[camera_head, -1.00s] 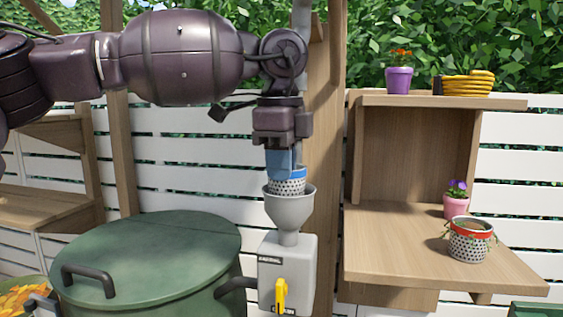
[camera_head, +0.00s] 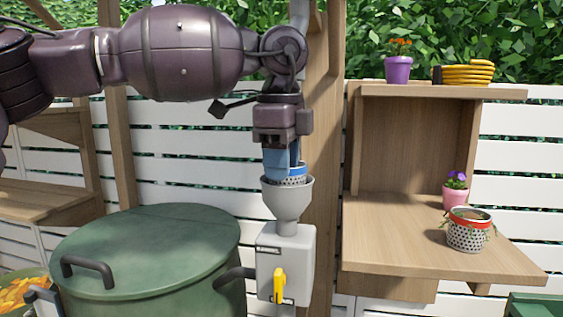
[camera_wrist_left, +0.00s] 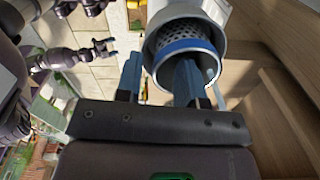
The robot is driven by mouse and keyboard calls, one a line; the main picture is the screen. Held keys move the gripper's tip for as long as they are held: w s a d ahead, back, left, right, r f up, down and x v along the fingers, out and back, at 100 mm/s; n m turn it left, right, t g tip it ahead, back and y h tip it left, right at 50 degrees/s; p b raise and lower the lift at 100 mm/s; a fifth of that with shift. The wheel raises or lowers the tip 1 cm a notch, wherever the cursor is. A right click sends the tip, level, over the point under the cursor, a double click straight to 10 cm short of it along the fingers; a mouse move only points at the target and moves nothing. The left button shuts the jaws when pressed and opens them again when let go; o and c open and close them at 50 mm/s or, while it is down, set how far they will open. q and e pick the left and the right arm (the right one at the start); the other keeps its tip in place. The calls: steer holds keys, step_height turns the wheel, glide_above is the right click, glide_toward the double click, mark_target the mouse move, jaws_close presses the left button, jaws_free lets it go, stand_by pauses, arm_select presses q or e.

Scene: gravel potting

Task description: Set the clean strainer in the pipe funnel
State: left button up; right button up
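The clean strainer, a perforated metal cup with a blue rim (camera_head: 297,174), sits down in the grey pipe funnel (camera_head: 288,205), with its upper part showing above the funnel's edge. In the left wrist view its blue rim (camera_wrist_left: 187,45) lies within the funnel's wide mouth (camera_wrist_left: 222,12). My left gripper (camera_head: 281,163) points down at the strainer. Its blue fingers (camera_wrist_left: 160,80) stand apart, one over the strainer's opening and one outside the rim, with a gap between them. My right gripper (camera_wrist_left: 107,46) seems to show small at the left wrist view's upper left; its state is unclear.
The funnel tops a grey box with a yellow handle (camera_head: 279,286). A green lidded barrel (camera_head: 150,250) stands left. On the right, a wooden shelf (camera_head: 400,235) holds a red-banded perforated pot (camera_head: 467,237) with trailing roots and a pink flowerpot (camera_head: 455,198).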

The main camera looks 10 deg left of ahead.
arm_select(q)
steer(key=shift+r, duration=0.1)
steer(key=shift+r+p, duration=0.25)
steer(key=shift+p, duration=0.2)
step_height(320, 180, up, 12)
steer(key=b, duration=0.1)
steer(key=shift+s, duration=0.3)
steer(key=shift+f, duration=0.1)
